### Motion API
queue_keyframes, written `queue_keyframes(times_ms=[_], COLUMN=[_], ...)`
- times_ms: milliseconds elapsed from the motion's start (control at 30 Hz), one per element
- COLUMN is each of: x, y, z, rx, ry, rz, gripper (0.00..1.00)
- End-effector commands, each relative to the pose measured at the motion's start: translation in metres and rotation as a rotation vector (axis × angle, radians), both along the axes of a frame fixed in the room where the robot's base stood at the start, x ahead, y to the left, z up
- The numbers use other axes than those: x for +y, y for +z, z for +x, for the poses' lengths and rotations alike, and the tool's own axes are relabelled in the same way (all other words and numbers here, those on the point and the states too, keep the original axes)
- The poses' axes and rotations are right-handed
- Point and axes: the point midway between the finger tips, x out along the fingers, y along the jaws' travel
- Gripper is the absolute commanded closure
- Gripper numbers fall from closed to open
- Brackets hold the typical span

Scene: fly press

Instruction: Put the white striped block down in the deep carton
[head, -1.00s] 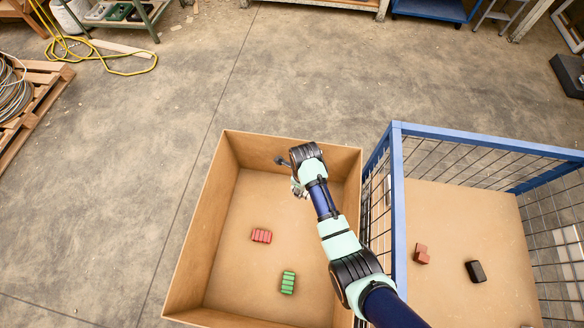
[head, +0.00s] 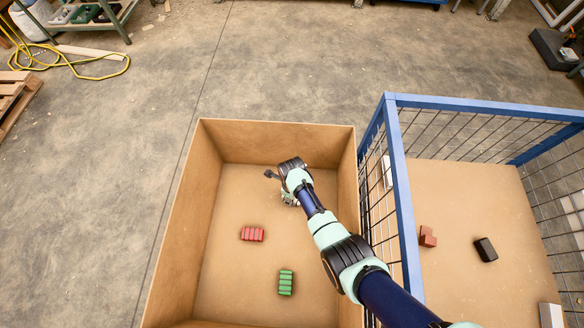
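The deep carton (head: 177,225) is a tall brown open box left of the blue cage. My gripper (head: 289,201) is over the carton's interior, near its far right part, pointing down. My own wrist covers most of the gripper, so I cannot see whether its fingers are open or shut. A small light patch shows at the fingers, but I cannot tell whether it is the white striped block or part of the gripper. No white striped block shows clearly on the carton floor.
A red ridged block (head: 252,234) and a green ridged block (head: 286,283) lie on the carton floor. The blue wire cage (head: 402,205) stands close on the right, holding a brownish-red block (head: 427,237), a black block (head: 486,249) and a whitish block (head: 551,315).

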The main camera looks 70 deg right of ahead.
Motion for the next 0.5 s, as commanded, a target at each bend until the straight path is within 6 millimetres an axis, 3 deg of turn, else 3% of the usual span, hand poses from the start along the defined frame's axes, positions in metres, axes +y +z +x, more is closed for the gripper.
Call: queue_keyframes(times_ms=[267,300,433,500], x=[-0.0004,-0.0004,-0.0002,-0.0002], y=[-0.0015,-0.0018,-0.0007,-0.0007], z=[0.0003,0.0003,0.0003,0.0002], rx=[-0.001,-0.001,-0.001,0.0], ry=[0.0,0.0,0.0,0.0], rz=[-0.001,-0.001,0.0,0.0], gripper=[0.94,0.55,0.34,0.32])
